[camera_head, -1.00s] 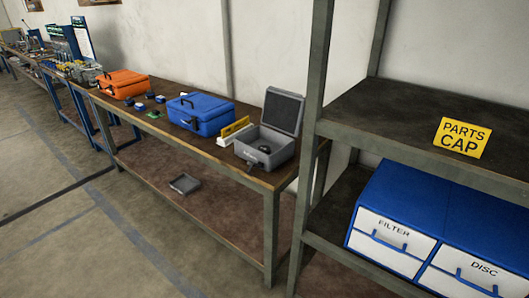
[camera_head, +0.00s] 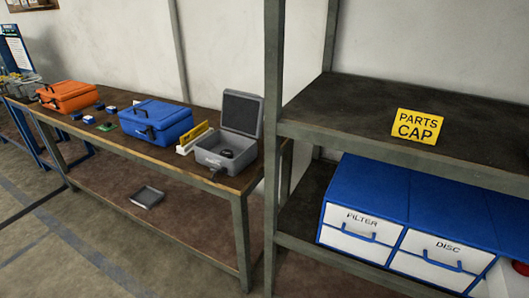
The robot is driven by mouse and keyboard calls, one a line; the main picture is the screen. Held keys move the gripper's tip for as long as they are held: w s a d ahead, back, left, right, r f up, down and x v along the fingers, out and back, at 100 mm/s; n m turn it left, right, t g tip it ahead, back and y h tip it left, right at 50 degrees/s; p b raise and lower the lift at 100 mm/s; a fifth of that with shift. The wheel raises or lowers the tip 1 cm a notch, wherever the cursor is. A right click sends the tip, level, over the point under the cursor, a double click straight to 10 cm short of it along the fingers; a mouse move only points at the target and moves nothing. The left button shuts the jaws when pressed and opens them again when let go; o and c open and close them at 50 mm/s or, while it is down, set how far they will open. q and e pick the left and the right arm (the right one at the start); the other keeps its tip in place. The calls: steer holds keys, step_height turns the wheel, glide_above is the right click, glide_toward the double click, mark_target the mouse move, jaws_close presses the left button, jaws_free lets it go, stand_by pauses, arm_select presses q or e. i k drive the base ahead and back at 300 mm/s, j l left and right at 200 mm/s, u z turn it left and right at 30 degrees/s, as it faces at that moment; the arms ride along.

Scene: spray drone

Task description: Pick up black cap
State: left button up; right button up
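A small round black thing, which looks like the black cap (camera_head: 227,153), lies inside an open grey case (camera_head: 217,162). The case stands at the right end of the long workbench, with its lid raised at the back. A yellow sign reading "PARTS CAP" (camera_head: 417,126) stands on the upper shelf at the right, and that shelf looks bare otherwise. Neither of my grippers shows in the head view.
A blue case (camera_head: 157,120), an orange case (camera_head: 68,95) and small parts stand along the workbench (camera_head: 190,185). The metal shelf rack (camera_head: 271,130) holds blue drawers (camera_head: 370,190) marked FILTER and DISC. Open floor shows at lower left.

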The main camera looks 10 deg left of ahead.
mark_target(226, 153)
steer(key=i+j+z, duration=0.1)
steer(key=j+z, duration=0.55)
steer(key=j, duration=0.2)
steer(key=j+z, duration=0.25)
steer(key=j, duration=0.65)
steer(key=j+z, duration=0.1)
steer(key=j, duration=0.85)
steer(key=k+j, duration=0.1)
steer(key=j, duration=0.8)
steer(key=j+z, duration=0.05)
